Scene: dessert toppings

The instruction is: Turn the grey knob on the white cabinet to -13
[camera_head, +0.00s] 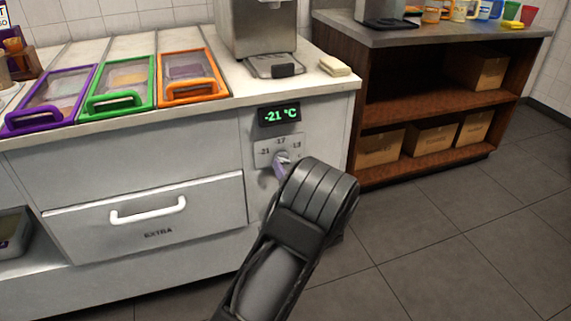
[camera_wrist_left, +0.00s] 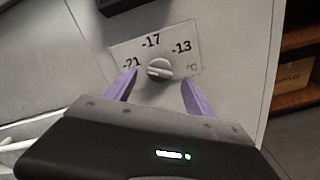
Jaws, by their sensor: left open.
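The grey knob (camera_wrist_left: 159,69) sits on a dial plate (camera_wrist_left: 188,62) marked -21, -17 and -13 on the front of the white cabinet (camera_head: 140,155). In the wrist view its ridge points left, towards -21. A display (camera_head: 280,114) above it reads -21 °C in green. My left gripper (camera_wrist_left: 158,88) is open, its two purple fingers on either side of the knob and a little below it, apart from it. In the head view the gripper (camera_head: 279,170) covers part of the dial. My right gripper is not in view.
A drawer marked EXTRA (camera_head: 150,215) with a white handle is left of the dial. Lidded bins in purple, green and orange (camera_head: 190,92) and a steel machine (camera_head: 262,30) are on top. A brown shelf (camera_head: 430,105) with cardboard boxes stands right. Open floor lies in front.

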